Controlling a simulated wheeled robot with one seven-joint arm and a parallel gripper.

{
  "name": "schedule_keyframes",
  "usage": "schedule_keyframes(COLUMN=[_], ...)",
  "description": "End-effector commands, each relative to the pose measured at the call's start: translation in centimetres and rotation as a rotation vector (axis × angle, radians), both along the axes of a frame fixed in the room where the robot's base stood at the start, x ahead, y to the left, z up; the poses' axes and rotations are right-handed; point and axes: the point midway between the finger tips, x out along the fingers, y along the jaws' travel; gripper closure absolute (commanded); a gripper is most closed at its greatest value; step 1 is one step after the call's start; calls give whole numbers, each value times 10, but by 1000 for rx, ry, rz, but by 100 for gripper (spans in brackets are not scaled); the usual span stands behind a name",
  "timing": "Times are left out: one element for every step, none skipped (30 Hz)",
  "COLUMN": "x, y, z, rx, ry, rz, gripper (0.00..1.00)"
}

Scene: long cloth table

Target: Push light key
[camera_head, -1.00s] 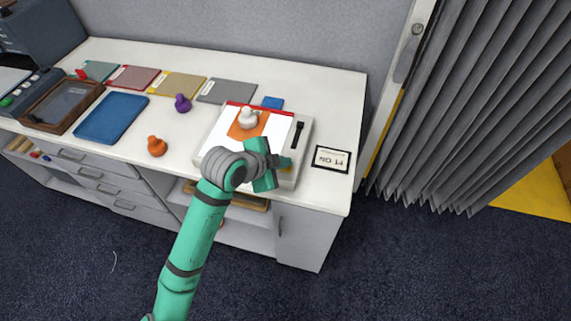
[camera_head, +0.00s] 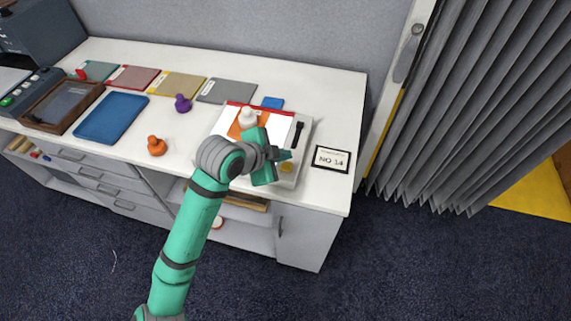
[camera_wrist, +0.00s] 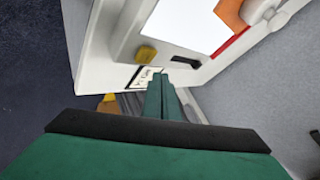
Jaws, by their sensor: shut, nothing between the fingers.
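A pale box-shaped device (camera_head: 303,128) stands near the right end of the table. Its top carries a white panel (camera_head: 279,128), a black slider (camera_head: 298,131) and a yellow key (camera_head: 287,168) near the front edge. In the wrist view the yellow key (camera_wrist: 147,54) and black slider (camera_wrist: 186,61) show clearly. My gripper (camera_head: 284,155) is shut and empty, over the device's front right part and just behind the yellow key. In the wrist view its fingertips (camera_wrist: 161,80) appear apart from the key. My wrist hides part of the panel.
A white figure (camera_head: 248,116) stands on an orange patch on the panel. A framed card (camera_head: 331,159) lies right of the device. Orange (camera_head: 156,146) and purple (camera_head: 183,103) figures and a blue tray (camera_head: 111,118) are to the left. A grey folding curtain (camera_head: 470,100) is at right.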

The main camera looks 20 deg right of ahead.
Motion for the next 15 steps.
schedule_keyframes(x=[0,0,0,0,0,0,0,0,0,0,0,0,0,0,0], y=[-1,-1,0,0,0,-1,-1,-1,-1,-1,0,0,0,0,-1], z=[5,7,11,13,16,19,22,25,28,30,33,36,38,40,42], rx=[2,2,2,3,2,2,1,2,2,2,2,3,2,2,1], ry=[-2,-2,-3,-3,-2,-2,-2,-2,-2,-2,-2,-2,-1,-1,-1], rz=[-3,-3,-2,-1,-2,-2,-2,-3,-3,-2,-2,-1,0,-1,-3], gripper=[100,100,100,100,100,100,100,100,100,100,100,100,100,100,100])
